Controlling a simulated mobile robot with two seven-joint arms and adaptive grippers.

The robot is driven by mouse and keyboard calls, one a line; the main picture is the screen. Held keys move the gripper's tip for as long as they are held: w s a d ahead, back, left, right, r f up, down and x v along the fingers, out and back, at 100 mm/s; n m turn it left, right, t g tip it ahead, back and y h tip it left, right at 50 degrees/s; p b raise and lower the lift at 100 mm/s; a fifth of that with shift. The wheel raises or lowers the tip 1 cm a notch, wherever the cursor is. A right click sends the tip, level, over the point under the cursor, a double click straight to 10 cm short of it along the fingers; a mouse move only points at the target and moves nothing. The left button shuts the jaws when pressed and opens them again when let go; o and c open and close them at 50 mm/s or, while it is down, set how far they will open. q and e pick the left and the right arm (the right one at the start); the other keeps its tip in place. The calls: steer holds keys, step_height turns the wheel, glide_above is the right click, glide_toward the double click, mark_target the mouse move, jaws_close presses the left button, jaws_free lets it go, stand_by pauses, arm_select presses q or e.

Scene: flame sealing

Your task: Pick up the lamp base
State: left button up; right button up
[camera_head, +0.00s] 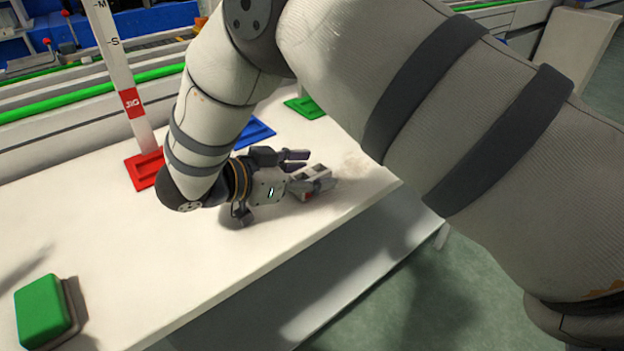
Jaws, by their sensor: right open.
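A small grey-white block with a red patch (311,182) lies on the white table near its right edge. It is the likely lamp base, but its shape is too small to be sure. My right gripper (290,174) is low over the table just left of the block, pointing right. It is open, with dark fingers spread; one reaches along the block's far side. I cannot tell whether it touches the block. My own arm hides part of the table. My left gripper is not in view.
A red base (144,170) carries a tall white post marked JIG (122,80). A blue plate (256,131) and a green plate (304,107) lie behind my arm. A green block (43,311) sits at the front left. The table's middle left is clear.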

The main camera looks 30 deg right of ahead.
steer(key=shift+w+d+f, duration=0.1)
steer(key=shift+d+f, duration=0.05)
steer(key=shift+d, duration=0.05)
jaws_close()
